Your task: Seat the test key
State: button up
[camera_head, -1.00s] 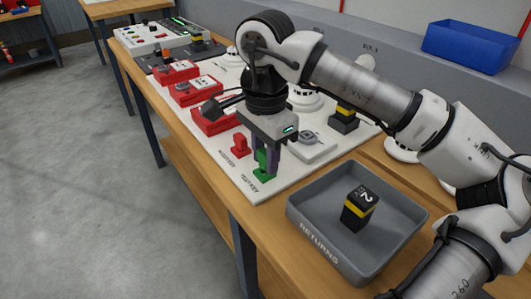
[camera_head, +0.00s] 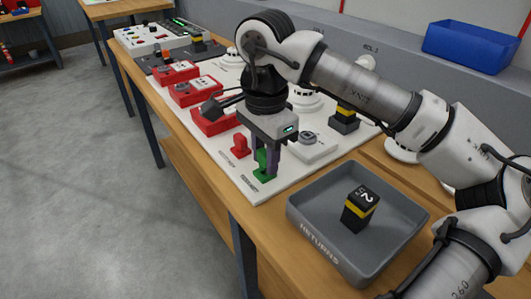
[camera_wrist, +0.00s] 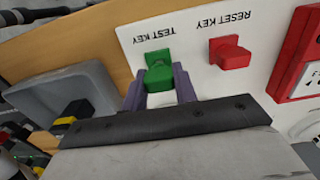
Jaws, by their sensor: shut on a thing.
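The green test key (camera_head: 262,163) stands on the white board (camera_head: 275,190) near its front corner, by the printed TEST KEY label. My gripper (camera_head: 266,160) points down and is shut on the green key. In the wrist view the key (camera_wrist: 158,70) sits between my two purple-grey fingers (camera_wrist: 160,92), its far end at the board. Whether it is fully down in its seat I cannot tell. The red reset key (camera_head: 241,146) stands beside it on the board, apart from my gripper; it also shows in the wrist view (camera_wrist: 229,53).
A grey returns tray (camera_head: 310,232) with a black and yellow block (camera_head: 360,209) stands to the right of the board. Red call-point boxes (camera_head: 193,91) line the board behind. A blue bin (camera_head: 470,45) stands on the back ledge. The left floor is clear.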

jog(key=shift+f+b, duration=0.6)
jog(key=shift+f, duration=0.15)
dwell(0.4)
jog(key=o, duration=1.1)
jog(key=shift+o, duration=0.4)
jog(key=shift+o, duration=1.3)
jog(key=shift+r, duration=0.1)
jog(key=shift+r+p, duration=2.45)
jog(key=shift+r, duration=1.05)
